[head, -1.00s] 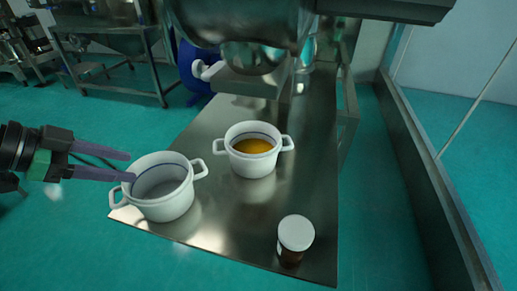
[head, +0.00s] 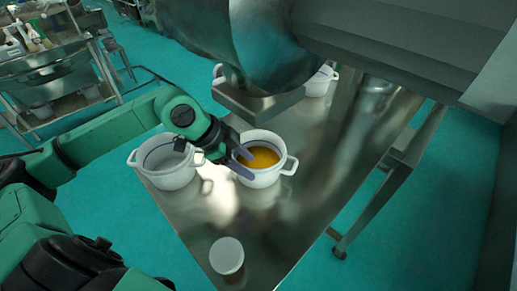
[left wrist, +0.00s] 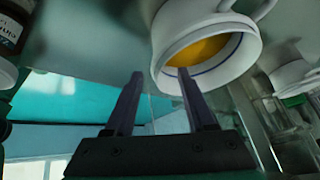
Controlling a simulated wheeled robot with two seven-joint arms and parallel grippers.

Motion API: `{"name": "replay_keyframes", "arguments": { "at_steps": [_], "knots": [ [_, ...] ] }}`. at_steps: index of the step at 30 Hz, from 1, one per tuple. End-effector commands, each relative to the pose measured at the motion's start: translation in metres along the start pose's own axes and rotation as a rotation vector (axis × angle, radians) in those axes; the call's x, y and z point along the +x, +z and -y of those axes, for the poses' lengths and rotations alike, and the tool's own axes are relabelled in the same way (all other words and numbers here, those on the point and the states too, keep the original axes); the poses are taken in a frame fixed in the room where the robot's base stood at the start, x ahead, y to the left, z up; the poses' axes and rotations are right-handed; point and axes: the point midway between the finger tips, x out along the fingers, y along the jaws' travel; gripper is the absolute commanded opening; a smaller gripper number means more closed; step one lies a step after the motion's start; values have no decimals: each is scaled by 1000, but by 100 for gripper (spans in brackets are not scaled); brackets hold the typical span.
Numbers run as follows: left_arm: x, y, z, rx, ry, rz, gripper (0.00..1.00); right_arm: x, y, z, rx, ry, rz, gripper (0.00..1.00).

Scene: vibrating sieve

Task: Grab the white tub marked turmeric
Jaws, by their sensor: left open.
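A white tub with two handles (head: 262,180) stands on the metal table and holds orange-yellow powder. No turmeric marking can be read on it. My left gripper (head: 249,166) is open at the tub's left side, its fingers overlapping the rim in the head view. In the left wrist view, the tub (left wrist: 235,65) is tilted in the picture at the upper right. The right finger of my left gripper (left wrist: 160,73) overlaps the tub's opening, while the left finger is clear of it. I cannot tell whether they touch. My right gripper is not in view.
A second white tub (head: 168,178) stands left of the powder tub, beneath my left arm. A jar with a white lid (head: 227,256) stands near the table's front edge. A large metal machine (head: 262,99) overhangs the table behind the powder tub, with another white vessel (head: 319,86) beyond.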

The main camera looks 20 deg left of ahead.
Motion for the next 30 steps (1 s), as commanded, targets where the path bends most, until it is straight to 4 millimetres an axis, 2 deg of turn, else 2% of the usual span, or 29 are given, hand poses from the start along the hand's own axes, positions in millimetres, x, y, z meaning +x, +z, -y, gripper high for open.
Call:
{"name": "replay_keyframes", "arguments": {
  "at_steps": [1,3,5,11,12,15,21,25,26,30],
  "knots": [
    [0,-10,-1,5,4,-9,55,-17,-1,-2,0,2,0,50],
    [17,-4,0,1,3,-6,55,-17,-1,-5,-1,6,1,50],
    [25,-4,0,2,2,-4,55,-19,-1,-9,0,12,2,50],
    [55,-5,1,0,4,-5,55,-47,-4,-18,3,25,0,50],
    [65,-3,2,0,3,-4,55,-47,-4,-19,3,26,0,50],
    [79,-1,2,2,2,-2,55,-48,-4,-18,3,25,0,50],
    [82,1,1,4,0,0,55,-46,-4,-17,3,24,0,50],
    [82,1,1,4,0,0,6,-46,-5,-15,3,20,-1,50],
    [82,1,1,4,0,0,0,-46,-5,-14,3,19,-1,50],
    [82,1,2,4,0,0,0,-45,-6,-9,3,13,-3,50]
  ]
}}
